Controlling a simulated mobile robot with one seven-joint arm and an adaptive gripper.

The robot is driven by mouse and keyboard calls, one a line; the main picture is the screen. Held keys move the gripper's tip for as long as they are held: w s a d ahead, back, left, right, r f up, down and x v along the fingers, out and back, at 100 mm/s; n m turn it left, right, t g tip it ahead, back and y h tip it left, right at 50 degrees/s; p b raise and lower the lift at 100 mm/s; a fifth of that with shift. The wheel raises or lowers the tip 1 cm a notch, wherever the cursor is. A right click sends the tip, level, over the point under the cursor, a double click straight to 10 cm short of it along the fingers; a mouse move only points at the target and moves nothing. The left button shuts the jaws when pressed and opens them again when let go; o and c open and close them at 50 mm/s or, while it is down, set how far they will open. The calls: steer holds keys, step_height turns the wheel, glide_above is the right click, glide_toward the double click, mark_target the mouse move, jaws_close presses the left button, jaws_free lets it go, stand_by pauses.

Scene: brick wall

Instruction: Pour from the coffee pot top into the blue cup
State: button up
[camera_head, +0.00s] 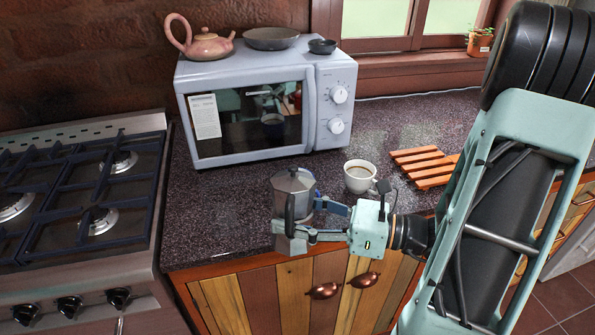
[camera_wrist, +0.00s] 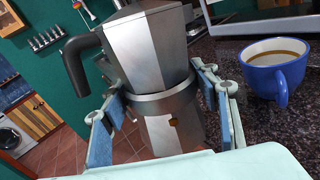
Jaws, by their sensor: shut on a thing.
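The grey metal coffee pot (camera_head: 294,187) with a black handle is roughly upright in my gripper (camera_head: 303,217), by the counter's front edge. In the wrist view the pot (camera_wrist: 150,55) fills the middle, with my fingers (camera_wrist: 166,104) shut around its ringed waist. Its lid looks closed. The cup (camera_head: 359,178) stands upright on the counter, right of the pot and farther back, apart from it. It looks pale in the head view, but the cup (camera_wrist: 276,75) is blue outside and white inside in the wrist view. Brown liquid shows in it. The pot's base is partly hidden by my fingers.
A microwave (camera_head: 246,95) stands behind the pot, with a pink teapot (camera_head: 207,46) and dark dishes on top. A wooden slatted rack (camera_head: 426,166) lies right of the cup. A gas stove (camera_head: 80,190) is at left. Counter space (camera_head: 225,200) left of the pot is clear.

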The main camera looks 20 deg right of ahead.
steer(key=shift+w+d+r+m+p, duration=0.1)
steer(key=shift+w+r+m+p, duration=0.35)
steer(key=shift+m+p, duration=0.55)
steer(key=shift+w+d+f+m+g+p, duration=0.15)
steer(key=shift+w+m+g+p, duration=0.15)
steer(key=shift+m+p, duration=0.25)
steer(key=shift+w+d+r+m+g+p, duration=0.1)
steer(key=shift+w+m+g+p, duration=0.15)
steer(key=shift+m+p, duration=0.25)
steer(key=shift+w+m+h+p, duration=0.3)
steer(key=shift+m, duration=0.05)
steer(key=shift+d+f+m+g+p, duration=0.1)
steer(key=shift+f+m+g+p, duration=0.15)
steer(key=shift+m+p, duration=0.35)
steer(key=shift+f+m+g+p, duration=0.1)
steer(key=shift+m+g+p, duration=0.15)
steer(key=shift+m, duration=0.65)
steer(key=shift+w+r+m+g+p, duration=0.15)
steer(key=shift+r+m+g+p, duration=0.1)
steer(key=shift+r+m+p, duration=0.65)
stand_by(0.5)
steer(key=shift+w+r+m+p, duration=0.15)
steer(key=shift+r+m+p, duration=0.35)
steer(key=shift+p, duration=1.9)
steer(key=shift+w+d+f+m+g+p, duration=0.15)
steer(key=shift+w+m+g+p, duration=0.15)
steer(key=shift+p, duration=0.2)
steer(key=shift+w+d+f+m+g+p, duration=0.1)
steer(key=shift+w+d+m+p, duration=0.1)
steer(key=shift+w+p, duration=0.25)
